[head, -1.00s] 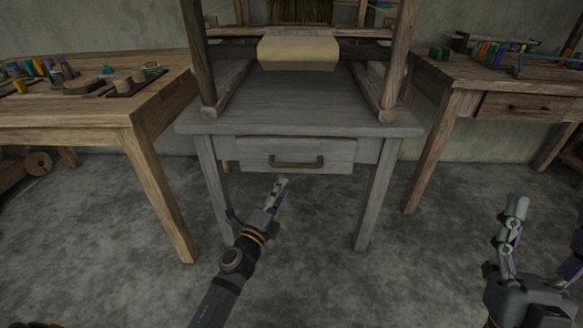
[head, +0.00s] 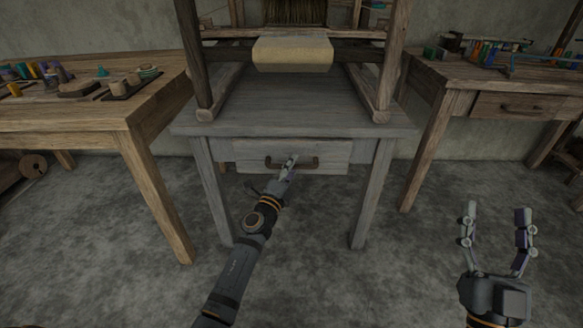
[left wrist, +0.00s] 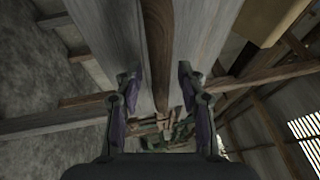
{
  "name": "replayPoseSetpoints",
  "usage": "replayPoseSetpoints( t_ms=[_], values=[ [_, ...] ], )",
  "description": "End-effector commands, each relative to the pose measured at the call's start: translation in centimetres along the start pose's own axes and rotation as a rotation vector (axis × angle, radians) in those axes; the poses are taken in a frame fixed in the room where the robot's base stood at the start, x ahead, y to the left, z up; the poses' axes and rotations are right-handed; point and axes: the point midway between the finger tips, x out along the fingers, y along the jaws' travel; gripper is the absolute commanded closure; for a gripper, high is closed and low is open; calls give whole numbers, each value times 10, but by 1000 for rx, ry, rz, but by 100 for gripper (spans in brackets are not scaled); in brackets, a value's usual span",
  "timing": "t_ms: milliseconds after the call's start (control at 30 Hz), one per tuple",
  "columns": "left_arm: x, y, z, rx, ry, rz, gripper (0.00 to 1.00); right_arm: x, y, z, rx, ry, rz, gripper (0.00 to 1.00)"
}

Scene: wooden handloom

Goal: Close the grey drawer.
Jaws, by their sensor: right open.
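The grey drawer (head: 250,152) sits under the grey table top in the head view. Its front seems to stand a little out from the frame. Its dark bar handle (head: 312,163) runs across the front. My left gripper (head: 290,160) is at the middle of the handle and hides part of it. In the left wrist view its two fingers (left wrist: 158,82) are apart, with the brown handle (left wrist: 158,45) showing between them and the grey drawer front behind. I cannot tell whether they touch the handle. My right gripper (head: 495,207) is open and empty, low at the right.
The grey table (head: 290,128) bears the loom frame (head: 195,60) with a roll of cloth (head: 292,52). Wooden tables with small items stand at left (head: 130,110) and right (head: 450,72). The floor (head: 370,275) between them is clear.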

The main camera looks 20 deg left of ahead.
Motion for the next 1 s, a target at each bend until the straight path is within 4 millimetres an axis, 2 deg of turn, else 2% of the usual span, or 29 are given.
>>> replayPoseSetpoints(
  t_ms=[100,133,400,833,867,1000],
  values=[
    [0,0,0,0,0,0,61,0,0,0,0,0,0,36],
    [0,0,0,0,0,0,63,0,0,0,0,0,0,36],
    [0,0,0,0,0,0,100,0,0,0,0,1,0,36],
    [1,1,1,0,0,0,100,-1,0,0,-1,5,-1,36],
    [3,2,1,1,0,0,100,0,0,-4,-2,23,-2,36],
    [16,5,6,0,1,-2,100,3,-2,-43,-13,186,-9,36]
  ],
)
